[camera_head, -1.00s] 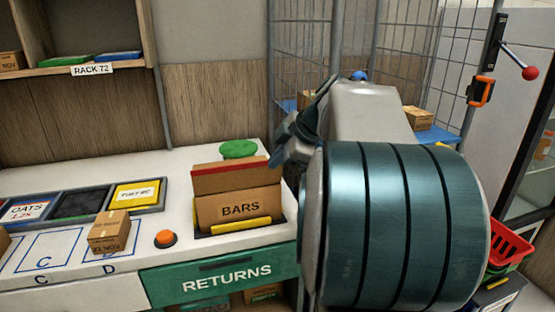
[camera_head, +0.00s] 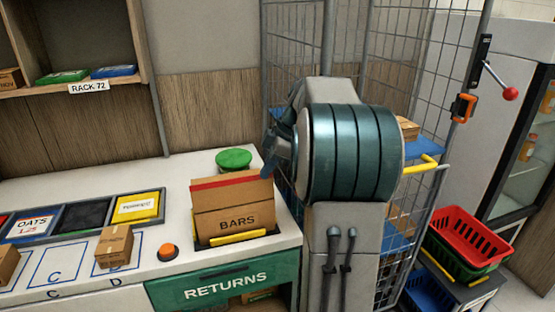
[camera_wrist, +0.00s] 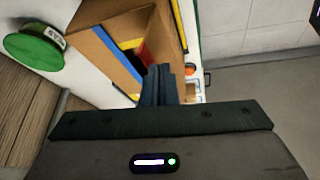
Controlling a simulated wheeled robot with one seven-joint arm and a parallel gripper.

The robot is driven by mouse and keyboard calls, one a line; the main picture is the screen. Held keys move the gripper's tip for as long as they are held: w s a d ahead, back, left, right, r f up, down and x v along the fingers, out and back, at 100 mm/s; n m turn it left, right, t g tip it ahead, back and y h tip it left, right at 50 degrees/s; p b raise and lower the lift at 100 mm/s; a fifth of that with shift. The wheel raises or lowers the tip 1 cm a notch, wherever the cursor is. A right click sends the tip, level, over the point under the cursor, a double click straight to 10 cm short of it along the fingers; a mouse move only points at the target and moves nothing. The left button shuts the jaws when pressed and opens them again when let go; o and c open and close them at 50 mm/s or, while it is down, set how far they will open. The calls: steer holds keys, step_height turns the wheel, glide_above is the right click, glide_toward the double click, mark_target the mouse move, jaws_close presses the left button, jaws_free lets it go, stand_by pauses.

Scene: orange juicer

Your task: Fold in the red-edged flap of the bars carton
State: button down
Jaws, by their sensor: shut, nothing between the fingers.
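In the wrist view the carton (camera_wrist: 100,35) is open at the top, with yellow and blue edge strips showing and a little red inside. My gripper (camera_head: 266,168) is at the carton's upper right corner in the head view, partly hidden by my wrist. In the wrist view its fingers (camera_wrist: 160,80) are together and empty, over the carton's near end; I cannot tell whether they touch it.
A small box (camera_head: 114,246) sits on the counter. A wire cage (camera_head: 300,50) stands behind my arm. Red and green baskets (camera_head: 470,238) are at the right.

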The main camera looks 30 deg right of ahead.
steer(key=shift+w+a, duration=0.15)
steer(key=shift+a, duration=0.05)
stand_by(0.4)
steer(key=shift+s+a+f+b, duration=0.1)
steer(key=shift+s+f+b, duration=0.25)
steer(key=shift+s+b, duration=0.4)
